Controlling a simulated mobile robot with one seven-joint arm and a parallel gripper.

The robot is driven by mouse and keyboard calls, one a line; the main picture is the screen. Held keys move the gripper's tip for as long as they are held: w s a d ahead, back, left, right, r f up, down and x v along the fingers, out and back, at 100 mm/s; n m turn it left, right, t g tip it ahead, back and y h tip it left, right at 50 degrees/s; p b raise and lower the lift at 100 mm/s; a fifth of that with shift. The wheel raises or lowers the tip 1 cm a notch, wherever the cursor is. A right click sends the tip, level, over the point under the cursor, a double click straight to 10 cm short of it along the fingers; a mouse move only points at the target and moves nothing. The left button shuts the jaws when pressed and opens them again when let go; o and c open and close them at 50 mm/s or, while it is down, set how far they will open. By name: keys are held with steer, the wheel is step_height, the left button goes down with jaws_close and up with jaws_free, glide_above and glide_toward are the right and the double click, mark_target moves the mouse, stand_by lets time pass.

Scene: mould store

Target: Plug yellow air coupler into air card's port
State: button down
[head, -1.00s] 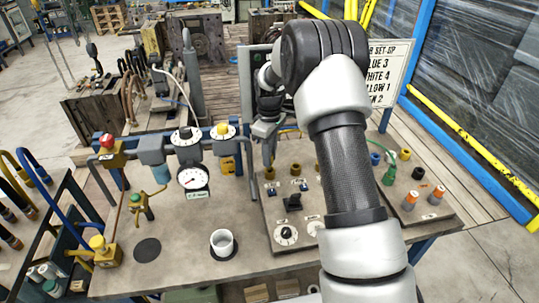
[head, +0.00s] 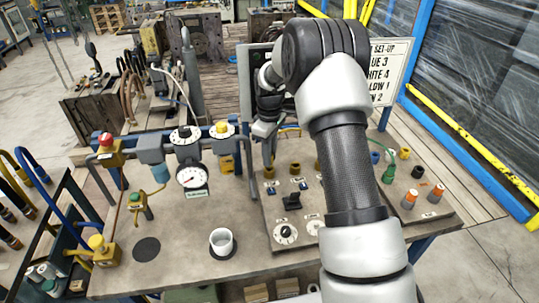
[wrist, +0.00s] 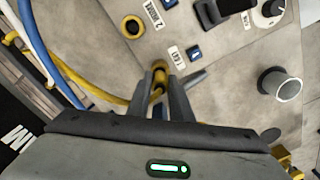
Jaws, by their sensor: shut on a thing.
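My gripper (wrist: 165,92) is shut on the yellow air coupler (wrist: 158,74), with the yellow hose curving away to the left in the wrist view. The coupler's tip is beside a white label that seems to read 1, where the port lies; the coupler covers that port, so I cannot tell whether it is seated. A bare port with a yellow ring (wrist: 132,27), labelled 2, is close by. In the head view my gripper (head: 267,150) is low over the panel's left port (head: 269,171).
A second brass port (head: 295,169) stands right of the left one. A black clamp (head: 292,202) and a dial (head: 285,234) are nearer the front. Blue and white hoses run beside my gripper.

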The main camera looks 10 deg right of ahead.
steer(key=shift+f+b, duration=0.7)
steer(key=shift+f, duration=0.45)
stand_by(1.4)
steer(key=c, duration=1.1)
jaws_free()
steer(key=shift+r, duration=0.1)
steer(key=shift+r+p, duration=2.3)
steer(key=shift+r, duration=1.4)
